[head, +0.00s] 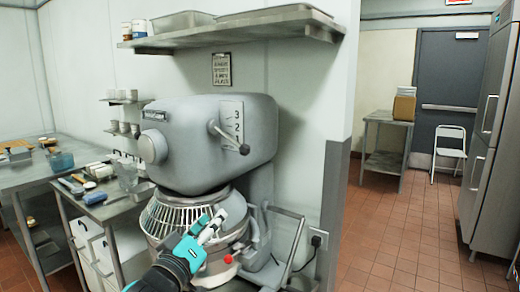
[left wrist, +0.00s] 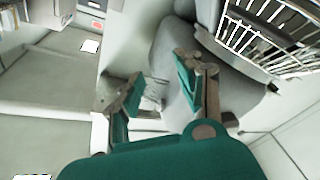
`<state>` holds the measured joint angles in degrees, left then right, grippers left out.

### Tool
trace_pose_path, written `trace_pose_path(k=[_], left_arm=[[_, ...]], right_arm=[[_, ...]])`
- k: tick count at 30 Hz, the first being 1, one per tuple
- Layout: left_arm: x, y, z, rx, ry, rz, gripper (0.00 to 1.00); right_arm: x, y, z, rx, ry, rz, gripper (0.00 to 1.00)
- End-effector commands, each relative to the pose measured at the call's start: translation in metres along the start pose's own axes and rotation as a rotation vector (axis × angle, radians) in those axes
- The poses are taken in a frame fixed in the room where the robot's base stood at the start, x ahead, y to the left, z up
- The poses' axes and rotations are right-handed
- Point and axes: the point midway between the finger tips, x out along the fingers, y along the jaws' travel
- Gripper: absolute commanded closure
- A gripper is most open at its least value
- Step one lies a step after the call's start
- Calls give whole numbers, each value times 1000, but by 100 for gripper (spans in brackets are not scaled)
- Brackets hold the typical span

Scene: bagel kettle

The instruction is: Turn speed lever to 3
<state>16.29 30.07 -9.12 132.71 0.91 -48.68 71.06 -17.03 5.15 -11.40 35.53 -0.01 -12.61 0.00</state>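The large grey mixer (head: 205,135) stands against the wall in the head view. Its speed lever (head: 228,137) is on the right side of the mixer head, with a dark knob pointing down and right, beside the lowest number. The number plate (head: 233,112) reads 3, 2, 1 from top to bottom. My left gripper (head: 211,228) is in front of the mixer's bowl guard, below the lever and apart from it. In the left wrist view its fingers (left wrist: 158,90) are spread with nothing held. I cannot make out the lever there. My right gripper is not visible.
The wire bowl guard (head: 168,216) is just behind my left gripper; it also shows in the left wrist view (left wrist: 262,38). A metal shelf (head: 240,32) hangs above the mixer. A steel table (head: 95,210) with containers stands left. The floor (head: 400,240) at right is clear.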

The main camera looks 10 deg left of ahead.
Motion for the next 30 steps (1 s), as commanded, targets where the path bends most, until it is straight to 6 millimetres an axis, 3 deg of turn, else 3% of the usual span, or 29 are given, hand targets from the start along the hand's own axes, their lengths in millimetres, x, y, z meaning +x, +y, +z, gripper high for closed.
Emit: trace_pose_path(k=[1, 3, 6, 10, 30], left_arm=[[-8, 26, -21, -27, 38, 59, 63], [-17, 48, -38, -64, 68, 114, 63], [-24, 65, -50, -94, 87, 156, 63], [-16, 71, -54, -103, 91, 165, 63], [117, 92, -68, -100, 91, 162, 63]], right_arm=[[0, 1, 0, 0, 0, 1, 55], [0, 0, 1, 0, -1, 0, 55], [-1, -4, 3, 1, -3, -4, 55], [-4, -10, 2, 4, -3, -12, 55], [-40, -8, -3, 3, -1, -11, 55]])
